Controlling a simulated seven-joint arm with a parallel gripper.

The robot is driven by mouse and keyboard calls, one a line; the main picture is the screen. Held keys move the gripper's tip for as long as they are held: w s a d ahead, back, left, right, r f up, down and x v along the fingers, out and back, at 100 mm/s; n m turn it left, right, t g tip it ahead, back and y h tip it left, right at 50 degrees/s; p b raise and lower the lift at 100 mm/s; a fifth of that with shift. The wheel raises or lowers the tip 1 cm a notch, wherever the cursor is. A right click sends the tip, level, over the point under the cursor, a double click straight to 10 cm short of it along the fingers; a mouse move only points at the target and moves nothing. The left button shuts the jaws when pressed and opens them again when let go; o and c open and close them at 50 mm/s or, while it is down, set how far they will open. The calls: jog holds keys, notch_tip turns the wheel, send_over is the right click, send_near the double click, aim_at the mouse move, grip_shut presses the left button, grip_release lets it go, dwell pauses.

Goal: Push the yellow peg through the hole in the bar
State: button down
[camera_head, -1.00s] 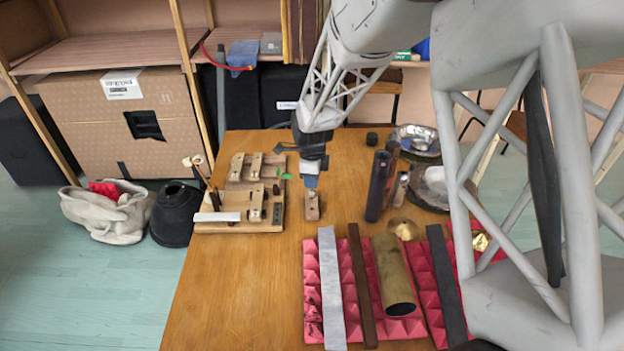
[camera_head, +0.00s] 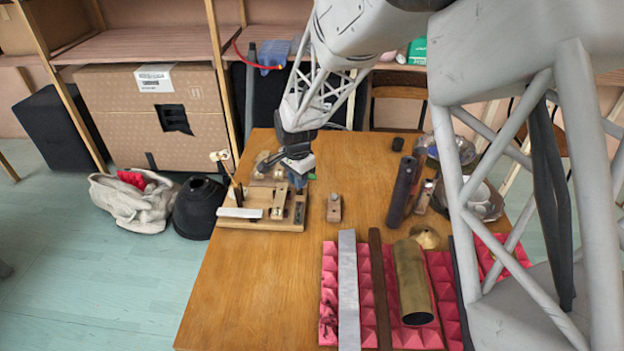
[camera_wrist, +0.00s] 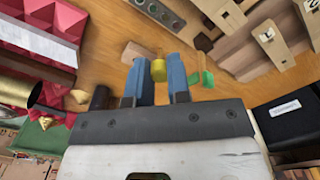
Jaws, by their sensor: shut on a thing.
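My gripper (camera_wrist: 159,82) has blue fingertips and is shut on the yellow peg (camera_wrist: 158,70), whose yellow end shows between them in the wrist view. In the head view, my gripper (camera_head: 298,184) is above the right back part of the wooden rig (camera_head: 285,226); the peg cannot be made out there. The rig carries wooden bars (camera_head: 279,204) with round fittings. A pale bar (camera_head: 240,212) lies along its front. I cannot tell which bar has the hole for the peg. The peg appears apart from the rig. A small green piece (camera_wrist: 207,78) is right of the fingers.
A small wooden block (camera_head: 334,208) stands right of the rig. Metal and dark bars and a brass tube (camera_head: 412,280) lie on red foam (camera_head: 329,300) at the front right. Dark cylinders (camera_head: 402,190) stand behind.

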jog(key=s+a+n, duration=0.1)
jog(key=a+n, duration=0.5)
jog(key=shift+s+a+r+n, duration=0.15)
jog(key=shift+s+r+n, duration=0.15)
jog(key=shift+r, duration=0.1)
jog(key=shift+f, duration=0.15)
send_over(277, 203)
jog(key=s, duration=0.2)
jog(key=shift+d+f, duration=0.15)
jog(key=shift+f, duration=1.2)
jog(key=shift+d+f, duration=0.15)
jog(key=shift+f, duration=1.2)
jog(key=shift+f, duration=1.85)
jog(key=c, duration=1)
grip_release()
notch_tip(277, 203, up, 8)
jog(key=shift+f, duration=0.1)
